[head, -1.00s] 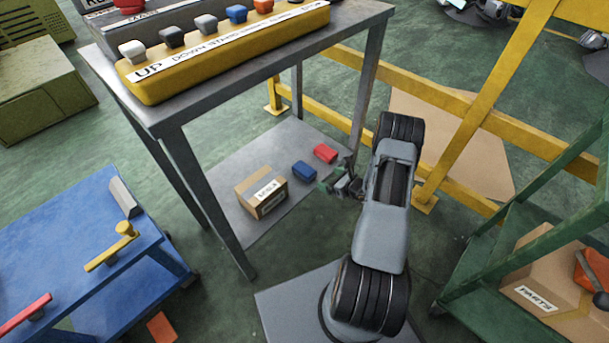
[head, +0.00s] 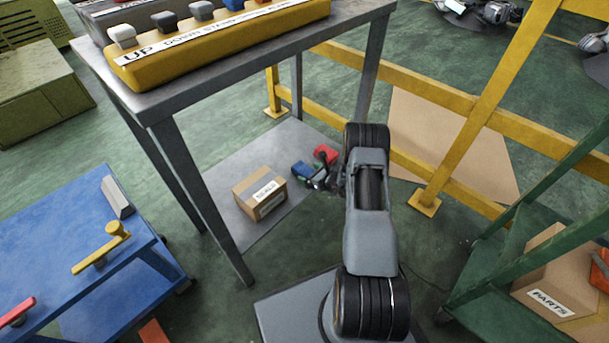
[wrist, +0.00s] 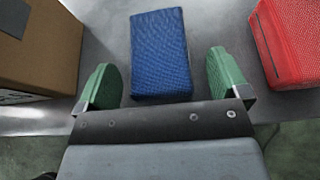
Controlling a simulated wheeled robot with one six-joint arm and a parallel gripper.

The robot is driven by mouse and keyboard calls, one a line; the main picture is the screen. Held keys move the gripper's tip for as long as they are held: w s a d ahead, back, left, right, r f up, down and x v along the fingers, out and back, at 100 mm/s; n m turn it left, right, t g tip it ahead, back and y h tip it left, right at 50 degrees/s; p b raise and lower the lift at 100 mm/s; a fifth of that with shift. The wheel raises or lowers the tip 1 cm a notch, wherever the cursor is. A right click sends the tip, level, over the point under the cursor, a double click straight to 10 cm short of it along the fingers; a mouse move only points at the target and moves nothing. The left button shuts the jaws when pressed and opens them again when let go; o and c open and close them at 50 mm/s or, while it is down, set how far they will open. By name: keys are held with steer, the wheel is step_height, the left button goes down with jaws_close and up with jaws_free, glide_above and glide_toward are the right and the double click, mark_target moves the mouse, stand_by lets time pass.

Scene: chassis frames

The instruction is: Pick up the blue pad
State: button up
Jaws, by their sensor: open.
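The blue pad (wrist: 160,52) lies on the grey lower shelf (wrist: 100,20) of a metal table. In the head view the blue pad (head: 304,170) is partly hidden by my gripper (head: 318,180). In the wrist view my gripper (wrist: 165,78) is open, its two green fingers apart. The near end of the pad reaches between the fingertips, with a gap on each side. The fingers do not touch the pad.
A red pad (wrist: 292,42) lies close to the right of the blue one. A cardboard box (head: 260,193) stands to the left. The table's legs and its top (head: 190,85) frame the shelf. A yellow railing (head: 420,90) runs behind.

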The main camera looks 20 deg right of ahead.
steer(key=shift+w+a+f, duration=0.15)
steer(key=shift+w, duration=0.15)
steer(key=shift+c, duration=0.4)
steer(key=c, duration=0.9)
